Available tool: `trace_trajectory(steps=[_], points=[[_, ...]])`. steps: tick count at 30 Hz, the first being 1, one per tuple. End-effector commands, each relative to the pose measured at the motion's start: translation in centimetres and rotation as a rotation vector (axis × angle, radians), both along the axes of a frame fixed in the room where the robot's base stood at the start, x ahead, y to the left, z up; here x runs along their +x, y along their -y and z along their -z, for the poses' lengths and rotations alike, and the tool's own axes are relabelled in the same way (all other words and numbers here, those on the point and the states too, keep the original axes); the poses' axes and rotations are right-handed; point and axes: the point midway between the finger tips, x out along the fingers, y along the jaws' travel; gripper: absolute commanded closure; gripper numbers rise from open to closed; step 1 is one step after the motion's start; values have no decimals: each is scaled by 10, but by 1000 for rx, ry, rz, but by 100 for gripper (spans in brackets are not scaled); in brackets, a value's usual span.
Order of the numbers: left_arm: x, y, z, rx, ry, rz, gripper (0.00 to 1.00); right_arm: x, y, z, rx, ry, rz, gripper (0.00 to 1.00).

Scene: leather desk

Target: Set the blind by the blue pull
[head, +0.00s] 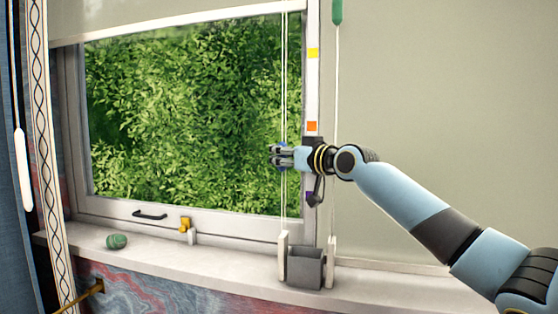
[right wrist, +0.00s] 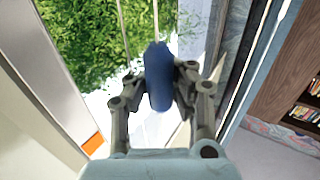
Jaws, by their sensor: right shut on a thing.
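The blue pull (right wrist: 158,78) is between the fingers of my right gripper (right wrist: 157,88) in the right wrist view, and the fingers are shut on it. In the head view my right gripper (head: 276,156) is in front of the right part of the window, and only a little of the blue pull shows there. The thin white cords (head: 284,90) run up and down past the gripper. The blind (head: 150,12) is a pale strip across the top of the window, with its lower edge above most of the glass. My left gripper is not in view.
A green pull (head: 337,12) hangs on another cord at the right. Yellow (head: 313,53) and orange (head: 312,126) marks sit on the window post. A grey box (head: 305,268) stands on the sill (head: 180,260). A green ball-like thing (head: 117,241) lies at the sill's left.

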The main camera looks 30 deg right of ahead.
Motion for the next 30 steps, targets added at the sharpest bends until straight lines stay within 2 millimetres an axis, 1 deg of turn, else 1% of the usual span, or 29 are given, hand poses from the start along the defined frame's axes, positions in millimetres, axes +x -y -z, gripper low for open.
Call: trace_trajectory(steps=[1,6,9,12,15,18,21,30], points=[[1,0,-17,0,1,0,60,0,0,-26,-5,10,0,100],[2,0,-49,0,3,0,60,0,0,-73,-5,11,0,100],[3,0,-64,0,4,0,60,0,0,-98,-6,10,0,100],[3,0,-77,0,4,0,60,0,0,-118,-6,10,0,100],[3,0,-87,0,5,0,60,0,0,-134,-6,10,0,100],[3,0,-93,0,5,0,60,0,0,-144,-4,10,0,100],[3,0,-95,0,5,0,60,0,0,-149,-4,9,0,100],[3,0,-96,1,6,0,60,0,0,-149,-3,6,0,100]])
